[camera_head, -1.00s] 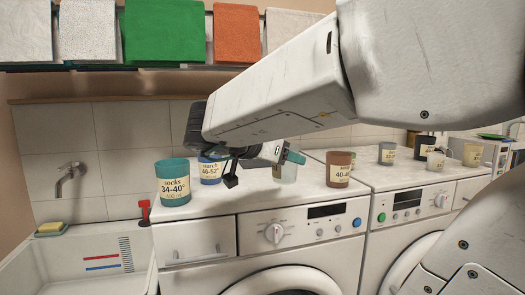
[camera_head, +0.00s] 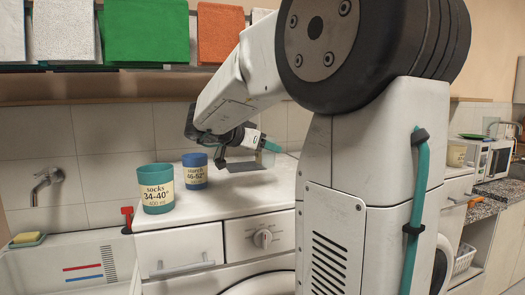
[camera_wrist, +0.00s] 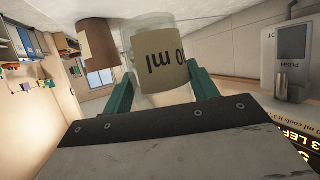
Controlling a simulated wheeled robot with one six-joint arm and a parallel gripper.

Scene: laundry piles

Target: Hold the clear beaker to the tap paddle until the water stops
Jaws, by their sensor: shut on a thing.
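The clear beaker (camera_wrist: 158,48), with a cream label, is between the teal fingers of my gripper (camera_wrist: 160,88) in the wrist view. The gripper is shut on it, and the label reads upside down. A grey dispenser marked PUSH (camera_wrist: 291,50) is at the right of the wrist view, apart from the beaker; I cannot tell whether this is the tap paddle. No running water shows. In the head view my gripper (camera_head: 256,143) is over the white machine top. The beaker is hard to make out there.
A teal socks cup (camera_head: 156,194) and a blue starch cup (camera_head: 195,175) stand left of my gripper. A brown cup (camera_wrist: 98,45) is beside the beaker in the wrist view. A wall spout (camera_head: 43,184) is above the sink (camera_head: 40,262) at left. My arm hides the middle right.

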